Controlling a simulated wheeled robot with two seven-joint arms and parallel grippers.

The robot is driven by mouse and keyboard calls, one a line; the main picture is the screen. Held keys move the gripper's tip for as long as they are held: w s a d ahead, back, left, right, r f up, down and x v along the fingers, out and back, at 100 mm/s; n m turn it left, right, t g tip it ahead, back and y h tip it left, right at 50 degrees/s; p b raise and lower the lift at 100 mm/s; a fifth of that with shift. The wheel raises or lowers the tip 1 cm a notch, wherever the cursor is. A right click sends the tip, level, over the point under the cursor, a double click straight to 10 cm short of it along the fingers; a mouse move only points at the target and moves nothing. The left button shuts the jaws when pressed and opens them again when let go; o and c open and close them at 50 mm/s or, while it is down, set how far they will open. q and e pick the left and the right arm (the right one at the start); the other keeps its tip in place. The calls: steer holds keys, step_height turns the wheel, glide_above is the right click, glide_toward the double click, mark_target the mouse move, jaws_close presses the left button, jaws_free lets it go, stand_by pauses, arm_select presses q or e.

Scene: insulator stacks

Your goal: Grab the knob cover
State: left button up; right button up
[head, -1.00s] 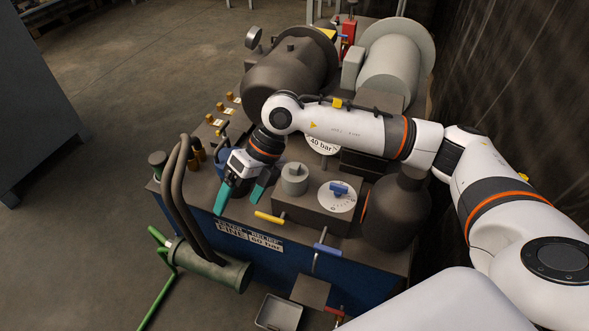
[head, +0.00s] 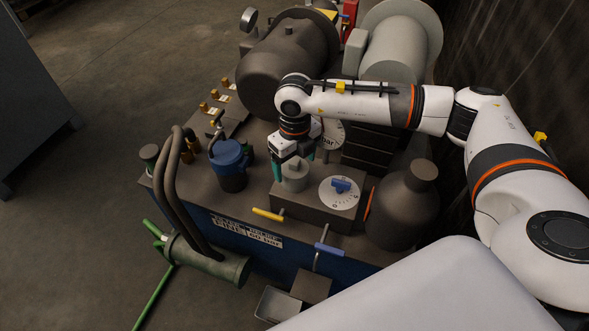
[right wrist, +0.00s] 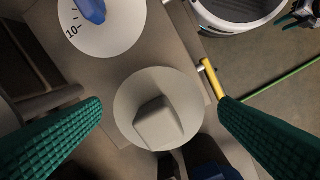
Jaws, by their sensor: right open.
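The knob cover (head: 295,178) looks like a light grey round cap with a raised block-shaped grip. It sits on the brown control box of the machine, left of the white dial. In the right wrist view the knob cover (right wrist: 157,112) lies between the two green fingers, with a gap on both sides. My right gripper (head: 292,167) is open and points down over it; the same right gripper (right wrist: 160,104) is empty. How far the fingertips reach down beside the cover is hard to tell. Part of what appears to be my left gripper (right wrist: 298,16) shows at the corner.
A white dial with a blue knob (head: 341,186) is right beside the cover. A yellow-handled lever (head: 268,214) and a blue-handled lever (head: 328,250) stick out in front.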

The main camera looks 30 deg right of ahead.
mark_target(296, 171)
step_height(296, 171, down, 4)
steer(key=shift+s+d+r, duration=0.1)
steer(key=shift+s+r, duration=0.05)
steer(key=shift+r, duration=0.05)
steer(key=c, duration=1)
steer(key=shift+r, duration=0.1)
